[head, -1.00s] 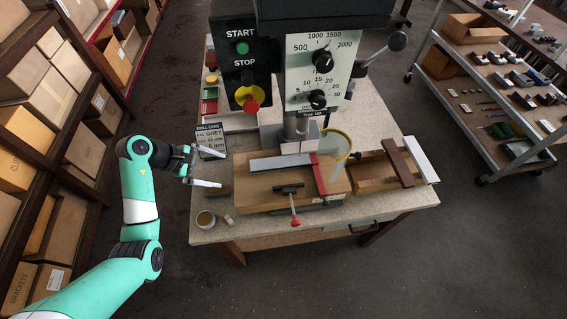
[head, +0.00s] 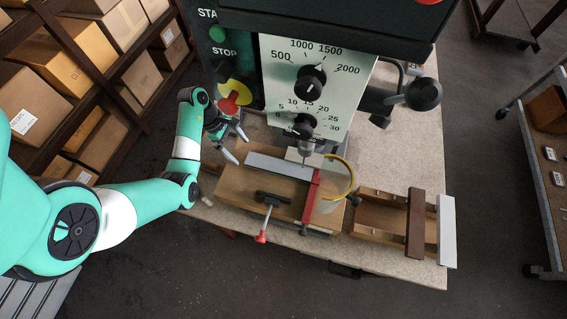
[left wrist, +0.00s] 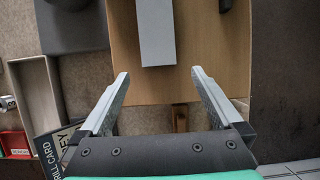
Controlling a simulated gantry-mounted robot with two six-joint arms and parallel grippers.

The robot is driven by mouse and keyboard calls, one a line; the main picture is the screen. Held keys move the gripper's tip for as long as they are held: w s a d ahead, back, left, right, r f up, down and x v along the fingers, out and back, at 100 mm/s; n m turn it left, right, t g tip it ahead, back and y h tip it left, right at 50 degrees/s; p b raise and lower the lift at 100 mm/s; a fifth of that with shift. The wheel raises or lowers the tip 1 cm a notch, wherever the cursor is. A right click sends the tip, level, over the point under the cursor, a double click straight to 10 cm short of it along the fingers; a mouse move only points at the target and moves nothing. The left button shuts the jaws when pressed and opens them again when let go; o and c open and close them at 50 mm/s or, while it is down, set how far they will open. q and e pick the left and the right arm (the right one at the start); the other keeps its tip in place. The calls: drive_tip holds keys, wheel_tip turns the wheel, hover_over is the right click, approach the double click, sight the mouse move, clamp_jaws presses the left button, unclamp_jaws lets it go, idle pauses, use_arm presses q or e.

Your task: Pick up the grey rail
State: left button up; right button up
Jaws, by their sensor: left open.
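The grey rail (head: 278,166) lies flat on a wooden jig (head: 235,188) under the drill, against a red bar (head: 311,199) at its right end. In the left wrist view the rail (left wrist: 156,32) runs straight away from me, its near end just beyond the fingertips and between their lines. My left gripper (head: 241,151) is open and empty off the rail's left end, not touching it as far as I can tell. Its two fingers (left wrist: 161,74) stand apart in the left wrist view. My right gripper is not in view.
The drill press (head: 312,85) hangs close over the rail, with a yellow-rimmed clear guard (head: 340,178). A red-tipped clamp handle (head: 264,222) stands in front. A brown rail (head: 415,225) and a white rail (head: 446,230) lie across a wooden tray at right. A drill card (left wrist: 52,150) is at lower left.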

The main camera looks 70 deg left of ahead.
use_arm(q)
drive_tip(key=p, duration=0.1)
hover_over(274, 167)
drive_tip(key=s+a, duration=0.2)
drive_tip(key=shift+w+a, duration=0.2)
drive_tip(key=shift+w, duration=0.05)
drive_tip(key=b+x, duration=0.1)
drive_tip(key=x, duration=0.4)
drive_tip(key=c, duration=1.5)
drive_tip(key=shift+r, duration=0.1)
drive_tip(key=shift+s+d+r+p, duration=0.25)
drive_tip(key=shift+s+r+p, duration=0.15)
drive_tip(key=shift+r, duration=0.1)
drive_tip(key=s+d+r+p, duration=0.3)
drive_tip(key=s+d+r, duration=0.3)
drive_tip(key=s, duration=0.4)
drive_tip(key=shift+s+d+r, duration=0.35)
drive_tip(key=shift+d+r, duration=0.05)
drive_tip(key=shift+d, duration=0.2)
